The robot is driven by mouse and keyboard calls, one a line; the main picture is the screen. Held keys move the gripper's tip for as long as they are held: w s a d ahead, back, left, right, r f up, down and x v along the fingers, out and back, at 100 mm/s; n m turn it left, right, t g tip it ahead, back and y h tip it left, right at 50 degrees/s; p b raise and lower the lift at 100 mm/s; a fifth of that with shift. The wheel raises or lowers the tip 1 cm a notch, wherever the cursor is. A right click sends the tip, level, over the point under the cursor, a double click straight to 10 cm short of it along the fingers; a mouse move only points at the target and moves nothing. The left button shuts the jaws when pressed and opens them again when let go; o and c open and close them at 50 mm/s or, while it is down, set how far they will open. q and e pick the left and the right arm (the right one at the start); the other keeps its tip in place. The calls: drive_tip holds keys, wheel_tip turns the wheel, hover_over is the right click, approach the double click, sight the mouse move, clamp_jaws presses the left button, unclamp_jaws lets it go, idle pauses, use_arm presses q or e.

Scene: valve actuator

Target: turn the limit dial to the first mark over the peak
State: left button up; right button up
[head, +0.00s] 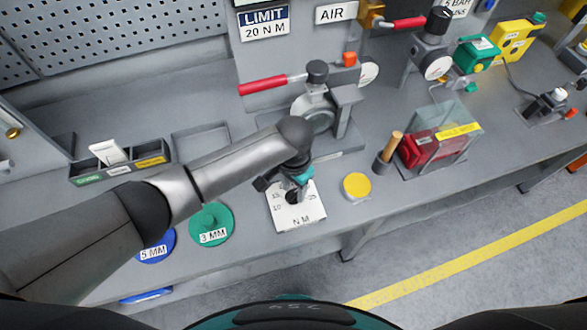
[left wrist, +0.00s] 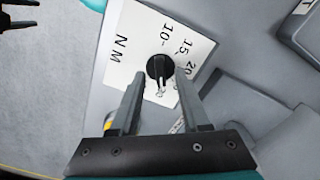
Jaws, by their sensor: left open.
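The limit dial is a black knob (left wrist: 160,66) on a white plate (head: 299,214) marked N M; 10, 15 and 20 are readable in the left wrist view. A small pale pointer-like piece shows at the knob. My left gripper (head: 291,188) is over the plate. In the left wrist view its fingers (left wrist: 160,80) are apart, one on each side of the knob; contact is not clear. A sign (head: 264,23) reads LIMIT 20 N M. A dark two-pronged part (left wrist: 15,16), apparently my right gripper, shows with its prongs apart in the left wrist view's corner.
A valve rig with a red lever (head: 263,86) stands behind the plate. A yellow disc (head: 356,186) lies to its right, a green 3 MM disc (head: 211,224) to its left. A clear-walled box with red contents (head: 425,148) stands further right.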

sight(293, 194)
use_arm(q)
wheel_tip(293, 194, up, 14)
drive_tip(key=p, duration=0.1)
idle(0.7)
